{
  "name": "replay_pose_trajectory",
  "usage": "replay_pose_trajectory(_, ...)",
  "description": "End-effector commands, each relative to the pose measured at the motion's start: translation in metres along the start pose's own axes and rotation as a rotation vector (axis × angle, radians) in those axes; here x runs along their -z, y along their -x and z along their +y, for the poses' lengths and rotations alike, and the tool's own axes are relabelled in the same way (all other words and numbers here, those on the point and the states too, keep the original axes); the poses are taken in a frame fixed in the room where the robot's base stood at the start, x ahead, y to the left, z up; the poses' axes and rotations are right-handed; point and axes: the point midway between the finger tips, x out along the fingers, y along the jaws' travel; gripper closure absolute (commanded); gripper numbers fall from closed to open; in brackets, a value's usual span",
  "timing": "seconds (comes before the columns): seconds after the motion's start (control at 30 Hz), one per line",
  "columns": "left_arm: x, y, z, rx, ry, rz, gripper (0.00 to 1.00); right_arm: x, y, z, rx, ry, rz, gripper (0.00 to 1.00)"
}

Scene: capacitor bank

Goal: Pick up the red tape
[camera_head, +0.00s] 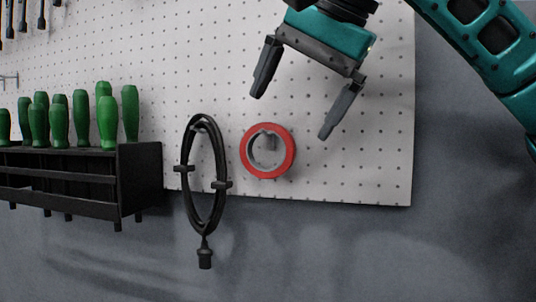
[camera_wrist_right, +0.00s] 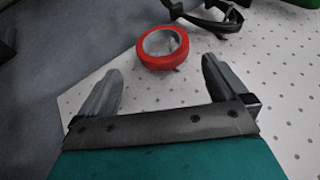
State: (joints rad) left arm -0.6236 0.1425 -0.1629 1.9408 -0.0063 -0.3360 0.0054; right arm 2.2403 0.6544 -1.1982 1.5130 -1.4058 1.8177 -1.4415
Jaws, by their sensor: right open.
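The red tape (camera_head: 287,160) is a ring-shaped roll with a grey inner core. It hangs on a peg on the white pegboard. My right gripper (camera_head: 293,117) is open and empty, above and slightly right of the tape in the head view, with its fingers pointing down toward it. In the right wrist view the tape (camera_wrist_right: 183,57) lies ahead of the open fingers (camera_wrist_right: 158,85), roughly centred between them and apart from both. My left gripper is not in view.
A coiled black cable (camera_head: 221,165) hangs just left of the tape. A black rack (camera_head: 138,170) with several green-handled tools (camera_head: 108,121) is further left. The pegboard (camera_head: 380,150) right of the tape is clear, and its bottom edge runs just below the tape.

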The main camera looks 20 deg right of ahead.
Motion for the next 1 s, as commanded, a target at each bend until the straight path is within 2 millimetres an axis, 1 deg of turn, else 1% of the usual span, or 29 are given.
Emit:
replay_pose_trajectory(0.17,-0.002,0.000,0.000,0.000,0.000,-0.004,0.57,0.001,-0.013,-0.001,-0.002,0.000,0.000,0.00)
replay_pose_trajectory(0.3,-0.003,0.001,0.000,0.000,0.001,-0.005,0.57,0.003,-0.035,-0.003,-0.003,0.001,-0.001,0.00)
replay_pose_trajectory(0.43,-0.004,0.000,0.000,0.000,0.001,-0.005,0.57,0.003,-0.051,-0.004,0.000,0.000,-0.001,0.00)
replay_pose_trajectory(0.53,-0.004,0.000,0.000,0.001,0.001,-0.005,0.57,0.004,-0.057,-0.004,0.001,0.000,0.000,0.00)
replay_pose_trajectory(0.73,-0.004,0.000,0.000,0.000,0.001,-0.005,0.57,0.004,-0.057,-0.004,0.001,0.000,0.000,0.00)
replay_pose_trajectory(0.77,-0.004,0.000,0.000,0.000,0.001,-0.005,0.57,0.004,-0.057,-0.004,0.001,0.000,0.000,0.02)
replay_pose_trajectory(1.0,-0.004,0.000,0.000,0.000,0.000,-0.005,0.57,0.003,-0.057,-0.004,0.002,0.000,0.000,0.25)
